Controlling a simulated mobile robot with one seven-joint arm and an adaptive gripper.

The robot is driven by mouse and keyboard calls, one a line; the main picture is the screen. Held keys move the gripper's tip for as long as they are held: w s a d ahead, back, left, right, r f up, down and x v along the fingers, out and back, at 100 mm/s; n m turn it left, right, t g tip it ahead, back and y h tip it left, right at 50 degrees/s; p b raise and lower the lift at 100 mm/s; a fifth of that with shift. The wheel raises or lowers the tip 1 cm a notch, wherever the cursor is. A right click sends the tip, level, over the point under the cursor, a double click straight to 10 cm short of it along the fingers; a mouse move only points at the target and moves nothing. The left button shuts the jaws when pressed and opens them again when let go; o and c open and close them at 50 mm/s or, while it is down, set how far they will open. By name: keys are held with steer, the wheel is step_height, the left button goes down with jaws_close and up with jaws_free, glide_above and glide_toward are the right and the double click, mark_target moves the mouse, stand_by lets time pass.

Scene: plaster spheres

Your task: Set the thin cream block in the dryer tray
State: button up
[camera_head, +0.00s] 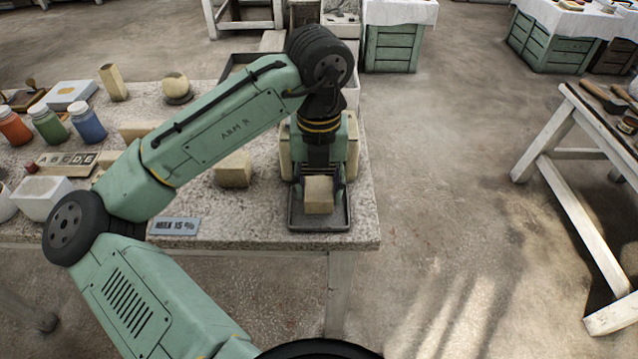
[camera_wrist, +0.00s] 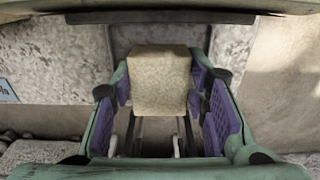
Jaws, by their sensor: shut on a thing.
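My gripper (camera_head: 319,186) points down over the front right of the stone-topped table. It is shut on a cream block (camera_head: 319,197), which also shows between the purple finger pads in the wrist view (camera_wrist: 160,82). A dark, low-rimmed tray (camera_head: 318,229) lies beneath the block near the table's front edge. The block is over the tray's area in the head view. I cannot tell whether the block touches the tray floor.
Another cream block (camera_head: 233,169) stands left of the tray, partly behind my arm. A plaque (camera_head: 174,226) lies at the table's front. The floor right of the table is clear.

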steer(key=shift+f+b, duration=0.7)
steer(key=shift+f, duration=0.4)
steer(key=o, duration=1.4)
steer(key=shift+o, duration=0.2)
steer(key=shift+r, duration=0.1)
steer(key=shift+r+p, duration=1.95)
steer(key=shift+p, duration=0.2)
